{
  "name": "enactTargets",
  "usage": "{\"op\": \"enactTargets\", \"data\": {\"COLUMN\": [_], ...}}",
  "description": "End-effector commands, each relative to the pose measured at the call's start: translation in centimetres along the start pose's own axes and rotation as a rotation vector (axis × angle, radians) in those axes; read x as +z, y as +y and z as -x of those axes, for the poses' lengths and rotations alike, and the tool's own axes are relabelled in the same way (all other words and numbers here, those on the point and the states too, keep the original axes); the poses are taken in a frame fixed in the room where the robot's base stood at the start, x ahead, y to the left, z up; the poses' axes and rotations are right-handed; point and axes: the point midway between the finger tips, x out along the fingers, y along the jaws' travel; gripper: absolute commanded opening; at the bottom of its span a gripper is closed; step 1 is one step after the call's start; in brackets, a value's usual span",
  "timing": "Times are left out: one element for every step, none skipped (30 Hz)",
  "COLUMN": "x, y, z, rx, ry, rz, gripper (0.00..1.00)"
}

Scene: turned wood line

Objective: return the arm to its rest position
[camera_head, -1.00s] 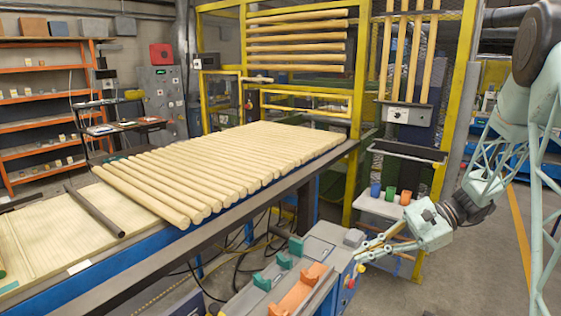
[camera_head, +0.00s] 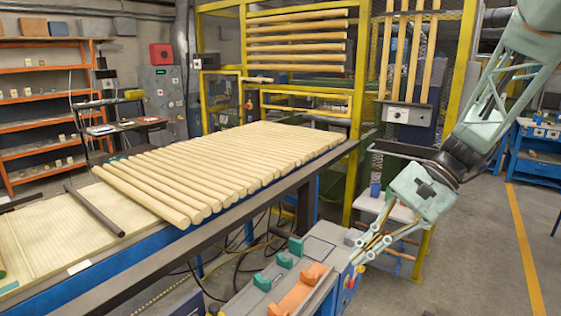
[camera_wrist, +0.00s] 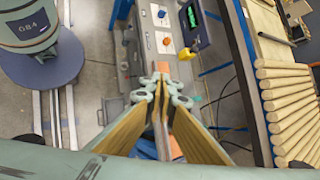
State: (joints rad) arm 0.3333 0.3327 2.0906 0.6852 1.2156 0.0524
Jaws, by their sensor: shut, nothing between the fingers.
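My gripper (camera_head: 362,258) is on the right in the head view, hanging from my pale green arm and pointing down and to the left. Its fingers are near the right end of the grey machine bench (camera_head: 325,240). In the wrist view my gripper (camera_wrist: 162,80) shows with its fingers together and nothing between them. The arm reaches down from the upper right corner of the head view.
Turned wooden rods (camera_head: 215,170) lie side by side on the blue-framed conveyor (camera_head: 120,280) at left. Orange and green supports (camera_head: 298,288) sit on the machine bench. A yellow-framed cage (camera_head: 355,130) stands behind. Floor at right is open.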

Motion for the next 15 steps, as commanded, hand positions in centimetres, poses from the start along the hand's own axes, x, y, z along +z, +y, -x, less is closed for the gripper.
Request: {"op": "enactTargets", "data": {"x": [0.9,1.3,1.8,2.2,2.6,3.2,3.6,4.0,4.5,4.8,5.2,5.8,6.1,6.5,7.0], "y": [0.1,0.3,0.5,0.6,0.7,0.9,1.1,1.2,1.4,1.6,1.8,2.0,2.1,2.3,2.5], "z": [0.1,0.2,0.4,0.4,0.5,0.6,0.6,0.7,0.8,0.9,1.0,1.1,1.1,1.2,1.3], "rx": [0.011,0.018,0.028,0.035,0.042,0.052,0.060,0.066,0.075,0.083,0.090,0.098,0.105,0.113,0.122], "ry": [0.012,0.018,0.028,0.035,0.042,0.051,0.058,0.065,0.075,0.082,0.089,0.098,0.105,0.113,0.123], "rz": [0.017,0.026,0.039,0.048,0.057,0.070,0.079,0.089,0.101,0.111,0.120,0.132,0.142,0.152,0.165], "gripper": [0.00,0.00,0.00,0.00,0.00,0.00,0.00,0.00,0.00,0.00,0.00,0.00,0.00,0.00,0.00]}}
